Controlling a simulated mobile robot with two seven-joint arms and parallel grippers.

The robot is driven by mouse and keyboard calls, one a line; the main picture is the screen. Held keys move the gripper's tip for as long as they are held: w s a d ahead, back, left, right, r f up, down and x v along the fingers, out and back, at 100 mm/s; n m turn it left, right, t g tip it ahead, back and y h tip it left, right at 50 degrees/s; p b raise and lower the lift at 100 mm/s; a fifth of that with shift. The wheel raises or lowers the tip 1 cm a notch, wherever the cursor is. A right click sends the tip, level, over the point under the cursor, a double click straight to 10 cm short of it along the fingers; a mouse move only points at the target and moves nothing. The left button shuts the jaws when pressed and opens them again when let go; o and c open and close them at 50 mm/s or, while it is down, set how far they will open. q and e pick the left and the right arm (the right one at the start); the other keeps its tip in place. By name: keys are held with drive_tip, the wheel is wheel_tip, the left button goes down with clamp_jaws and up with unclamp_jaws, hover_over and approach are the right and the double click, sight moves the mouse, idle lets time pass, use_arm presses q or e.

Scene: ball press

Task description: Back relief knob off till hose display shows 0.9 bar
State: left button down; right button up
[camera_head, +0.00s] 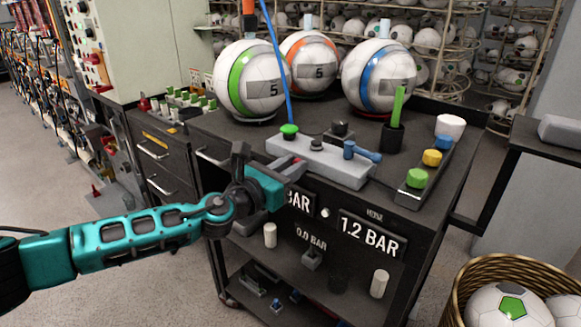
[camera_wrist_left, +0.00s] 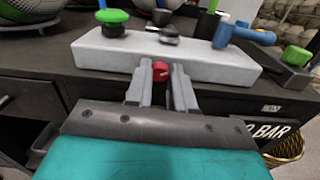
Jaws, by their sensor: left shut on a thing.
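The red relief knob (camera_wrist_left: 160,71) sits on the front face of the light grey valve block (camera_wrist_left: 105,52). My left gripper (camera_wrist_left: 162,88) is shut on the knob, one finger on each side. In the head view my left gripper (camera_head: 294,166) reaches the front of the block (camera_head: 340,172) from the left and mostly covers the knob. The right-hand display (camera_head: 370,238) on the cart front reads 1.2 BAR; its small label is hard to read. The display left of it (camera_head: 299,199) is partly hidden by my gripper, with only BAR readable. My right gripper is not in view.
A green knob (camera_head: 289,130), a black knob (camera_head: 316,145) and a blue lever (camera_head: 363,152) stand on the block. A blue hose (camera_head: 275,52) rises behind it. Three balls sit at the back. A button strip (camera_head: 425,175) lies right. A wicker basket (camera_head: 460,293) holds balls.

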use_arm(q)
drive_tip(key=shift+n, duration=0.5)
drive_tip(key=c, duration=1)
unclamp_jaws()
drive_tip(key=shift+o, duration=0.2)
drive_tip(key=v, duration=1.3)
